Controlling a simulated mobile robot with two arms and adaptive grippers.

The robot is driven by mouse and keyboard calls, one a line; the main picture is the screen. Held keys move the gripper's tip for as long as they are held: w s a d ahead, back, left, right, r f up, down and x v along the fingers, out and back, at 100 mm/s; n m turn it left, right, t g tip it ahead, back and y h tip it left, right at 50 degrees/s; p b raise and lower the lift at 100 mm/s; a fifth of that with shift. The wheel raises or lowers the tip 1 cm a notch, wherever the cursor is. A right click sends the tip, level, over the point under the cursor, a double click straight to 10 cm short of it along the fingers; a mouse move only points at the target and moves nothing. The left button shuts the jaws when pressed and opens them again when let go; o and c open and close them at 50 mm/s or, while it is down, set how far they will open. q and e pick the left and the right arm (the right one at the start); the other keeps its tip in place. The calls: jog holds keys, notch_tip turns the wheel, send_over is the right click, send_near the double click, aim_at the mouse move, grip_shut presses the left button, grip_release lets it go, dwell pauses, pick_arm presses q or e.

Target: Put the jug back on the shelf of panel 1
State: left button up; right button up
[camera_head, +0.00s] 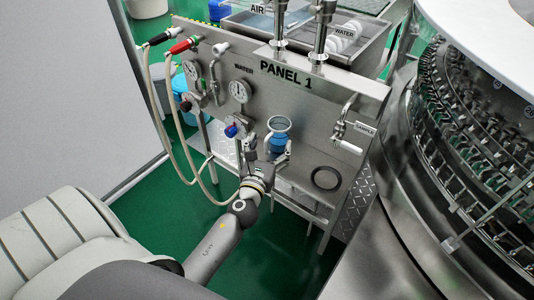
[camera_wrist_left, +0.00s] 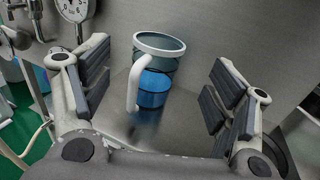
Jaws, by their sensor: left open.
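The jug (camera_head: 279,124), clear with a blue lower part, a grey rim and a white handle, is upright by the face of panel 1 (camera_head: 308,105). It appears to stand on the steel shelf (camera_head: 292,171). In the left wrist view the jug (camera_wrist_left: 165,80) is between and beyond the spread fingers, with its handle toward me and a blurred blue reflection below. My left gripper (camera_head: 268,155) is open and empty, with visible gaps between its pads and the jug. It hides part of the jug's base in the head view. My right gripper is out of view.
A black ring (camera_head: 326,179) lies right of the jug on the shelf. A sample tap (camera_head: 346,135) sticks out at the panel's right. Gauges (camera_head: 239,91), valves and looped hoses (camera_head: 168,120) are at the left. The large rotary machine (camera_head: 455,140) stands close on the right.

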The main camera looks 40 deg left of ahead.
pick_arm(q)
jog(key=shift+v, duration=1.5)
